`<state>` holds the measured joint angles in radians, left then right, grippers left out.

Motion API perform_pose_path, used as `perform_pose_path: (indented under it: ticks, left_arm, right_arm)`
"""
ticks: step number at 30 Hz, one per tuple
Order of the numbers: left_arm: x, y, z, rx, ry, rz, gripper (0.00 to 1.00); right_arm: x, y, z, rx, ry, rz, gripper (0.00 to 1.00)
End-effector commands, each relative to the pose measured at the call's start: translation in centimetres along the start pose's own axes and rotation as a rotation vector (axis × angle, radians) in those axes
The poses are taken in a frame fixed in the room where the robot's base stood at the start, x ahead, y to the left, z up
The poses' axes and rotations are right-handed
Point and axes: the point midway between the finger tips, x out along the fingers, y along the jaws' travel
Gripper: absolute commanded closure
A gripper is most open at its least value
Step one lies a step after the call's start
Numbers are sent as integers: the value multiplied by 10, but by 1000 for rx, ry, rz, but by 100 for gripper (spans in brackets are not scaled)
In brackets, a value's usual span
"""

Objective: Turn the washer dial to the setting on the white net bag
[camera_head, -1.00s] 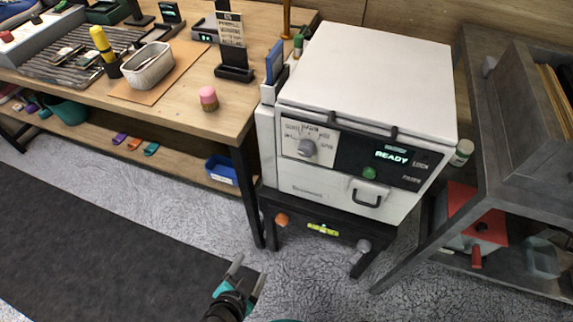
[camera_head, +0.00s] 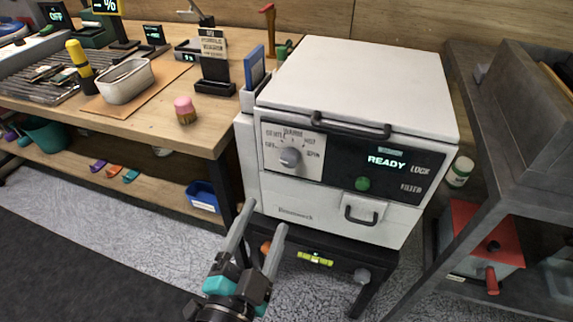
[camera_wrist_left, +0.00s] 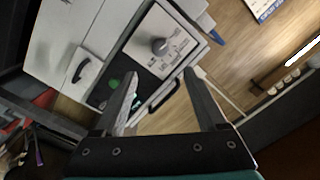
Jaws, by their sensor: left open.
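The washer (camera_head: 355,85) is a white box with a black display reading READY. Its grey round dial (camera_head: 290,157) sits on a light panel at the front left, with setting words around it. The dial also shows in the left wrist view (camera_wrist_left: 160,46), ahead of the fingers. My left gripper (camera_head: 266,215) is open and empty, below and in front of the dial and apart from it. In the left wrist view its two fingers (camera_wrist_left: 158,85) stand wide apart. I cannot make out a white net bag. My right gripper is not in view.
A green button (camera_head: 362,184) and a front handle (camera_head: 361,216) are right of the dial. A wooden workbench (camera_head: 205,135) with a pink-topped brush (camera_head: 185,110) and a white basket (camera_head: 125,82) stands left. A grey shelf unit (camera_head: 500,130) stands close on the right.

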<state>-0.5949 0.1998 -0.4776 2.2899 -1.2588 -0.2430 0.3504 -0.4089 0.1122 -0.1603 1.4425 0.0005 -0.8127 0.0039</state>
Motion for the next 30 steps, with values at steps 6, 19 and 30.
perform_pose_path:
  ticks: [6,19,30]
  left_arm:
    - [26,-2,-2,3,2,-1,26]
    - [81,-1,0,3,1,0,26]
    - [126,0,1,2,-1,1,26]
  right_arm:
    - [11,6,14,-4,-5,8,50]
    - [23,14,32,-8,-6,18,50]
    - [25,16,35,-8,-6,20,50]
